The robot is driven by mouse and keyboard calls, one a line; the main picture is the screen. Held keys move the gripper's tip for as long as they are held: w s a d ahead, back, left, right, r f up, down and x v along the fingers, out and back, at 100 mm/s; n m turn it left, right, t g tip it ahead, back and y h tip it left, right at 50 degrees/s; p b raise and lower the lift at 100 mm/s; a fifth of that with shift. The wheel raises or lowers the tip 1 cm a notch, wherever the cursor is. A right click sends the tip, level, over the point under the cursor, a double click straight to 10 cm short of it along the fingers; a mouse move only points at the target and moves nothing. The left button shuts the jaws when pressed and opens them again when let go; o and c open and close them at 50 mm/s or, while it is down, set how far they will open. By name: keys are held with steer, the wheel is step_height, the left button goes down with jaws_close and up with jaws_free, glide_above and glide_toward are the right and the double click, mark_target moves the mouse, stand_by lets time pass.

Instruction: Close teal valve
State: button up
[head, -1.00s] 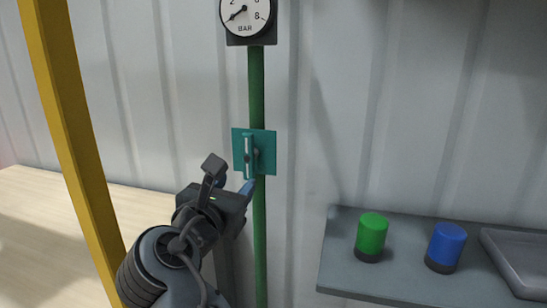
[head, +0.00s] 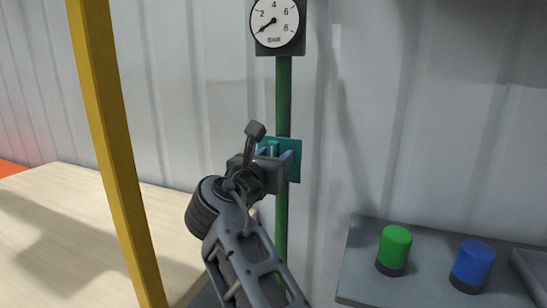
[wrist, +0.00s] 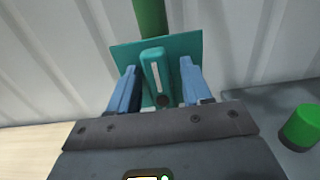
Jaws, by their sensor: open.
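The teal valve's square plate (head: 295,172) sits on a vertical green pipe below a gauge. In the wrist view its teal handle (wrist: 154,68), with a white stripe, stands nearly upright, in line with the pipe. My gripper (wrist: 154,88) is open, with one blue finger on each side of the handle. Gaps show between the fingers and the handle. In the head view my gripper (head: 275,155) is in front of the plate and hides much of the valve.
The round gauge (head: 276,22) is above the valve on the green pipe (head: 283,95). A yellow post (head: 103,130) stands at left, near my arm. A grey shelf (head: 365,250) at right holds a green cylinder (head: 394,249), a blue cylinder (head: 472,264) and a grey tray (head: 532,270).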

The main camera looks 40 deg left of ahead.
jaws_close()
stand_by(0.4)
steer(key=shift+m, duration=0.4)
steer(key=m, duration=0.3)
steer(key=shift+d+f+m, duration=0.15)
steer(key=shift+d+m, duration=0.1)
steer(key=shift+m, duration=0.15)
steer(key=m, duration=0.1)
steer(key=m+b, duration=0.1)
steer(key=m, duration=0.1)
steer(key=m+b, duration=0.1)
steer(key=shift+w+d+f, duration=0.1)
steer(key=shift+d+f, duration=0.15)
steer(key=m+b, duration=0.1)
steer(key=m, duration=0.2)
steer(key=m+b, duration=0.2)
steer(key=m, duration=0.1)
steer(key=f+m+b, duration=0.1)
steer(key=m+b, duration=0.1)
steer(key=m, duration=0.1)
steer(key=shift+d, duration=0.2)
steer(key=shift+m, duration=0.4)
